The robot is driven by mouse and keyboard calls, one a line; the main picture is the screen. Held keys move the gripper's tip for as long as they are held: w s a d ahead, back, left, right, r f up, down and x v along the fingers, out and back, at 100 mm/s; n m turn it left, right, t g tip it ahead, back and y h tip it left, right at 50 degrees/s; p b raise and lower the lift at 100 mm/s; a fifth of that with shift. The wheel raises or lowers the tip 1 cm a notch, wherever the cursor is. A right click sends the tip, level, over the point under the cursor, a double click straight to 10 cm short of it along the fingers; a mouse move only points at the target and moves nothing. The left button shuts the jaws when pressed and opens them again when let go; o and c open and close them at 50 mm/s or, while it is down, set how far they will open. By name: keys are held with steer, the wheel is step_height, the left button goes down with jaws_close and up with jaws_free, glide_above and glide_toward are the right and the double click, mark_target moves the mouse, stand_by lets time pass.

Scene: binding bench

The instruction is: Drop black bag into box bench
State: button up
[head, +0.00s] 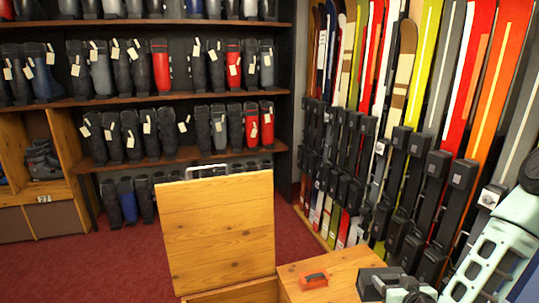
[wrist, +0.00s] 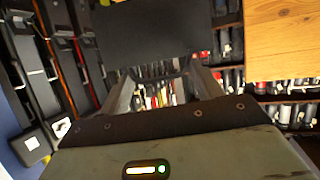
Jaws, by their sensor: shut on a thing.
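The box bench (head: 230,296) stands at the bottom middle of the head view, with its wooden lid (head: 218,230) raised upright. The lid also shows at the upper right of the wrist view (wrist: 284,40). My gripper (wrist: 160,70) is shut on the black bag (wrist: 150,32), a flat dark shape across the top of the wrist view. In the head view my gripper (head: 400,288) is at the bottom right, over or beside the bench's right-hand wooden top. A dark block at its left is probably the bag. The inside of the box is mostly hidden.
A small orange object (head: 313,280) lies on the wooden top (head: 335,266) right of the lid. Shelves of ski boots (head: 150,95) line the back wall. A rack of skis (head: 400,130) stands along the right. Red carpet (head: 95,270) is clear at left.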

steer(key=shift+r+p, duration=0.3)
steer(key=shift+r, duration=0.4)
